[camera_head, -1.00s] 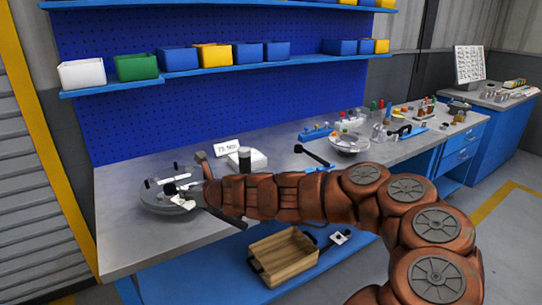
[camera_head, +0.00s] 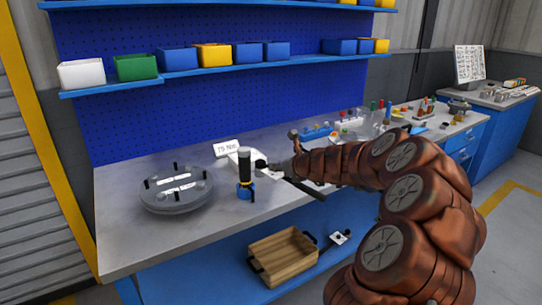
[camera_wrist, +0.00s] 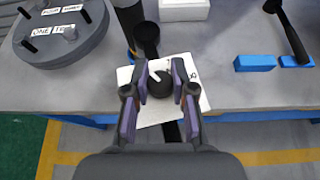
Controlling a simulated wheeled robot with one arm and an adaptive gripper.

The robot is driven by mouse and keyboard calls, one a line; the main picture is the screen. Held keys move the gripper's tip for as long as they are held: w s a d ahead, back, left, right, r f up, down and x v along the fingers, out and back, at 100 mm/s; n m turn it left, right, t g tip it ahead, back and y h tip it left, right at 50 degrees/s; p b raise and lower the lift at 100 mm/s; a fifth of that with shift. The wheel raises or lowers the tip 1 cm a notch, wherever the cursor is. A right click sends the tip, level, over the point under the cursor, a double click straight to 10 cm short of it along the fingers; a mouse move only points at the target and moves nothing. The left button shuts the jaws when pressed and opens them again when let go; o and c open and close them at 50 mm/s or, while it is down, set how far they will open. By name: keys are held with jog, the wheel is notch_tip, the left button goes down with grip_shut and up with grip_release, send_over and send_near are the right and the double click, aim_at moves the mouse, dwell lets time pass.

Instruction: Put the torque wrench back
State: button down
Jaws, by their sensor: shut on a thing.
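My gripper (camera_head: 274,168) is above the bench's front half, right of the grey flanged shell (camera_head: 177,190). Its fingers in the wrist view (camera_wrist: 160,88) are shut on the black torque wrench (camera_wrist: 160,84). In the head view the wrench's dark bar (camera_head: 304,188) slants down to the right below my wrist. A white card (camera_wrist: 188,100) shows around the fingers, its writing mostly hidden. An upright black tool (camera_head: 244,165) with a yellow band and blue base stands just left of my gripper. I cannot tell whether the wrench touches it.
A small sign (camera_head: 227,148) and a white box (camera_head: 236,159) stand behind. A wooden crate (camera_head: 284,257) is on the lower shelf. Bench between shell and upright tool is clear.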

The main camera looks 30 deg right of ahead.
jog(key=d+m+h, duration=0.2)
jog(key=d, duration=1.9)
jog(key=shift+s+d+f+g+h, duration=0.15)
jog(key=shift+s+g+h, duration=0.1)
jog(key=shift+g+h, duration=0.05)
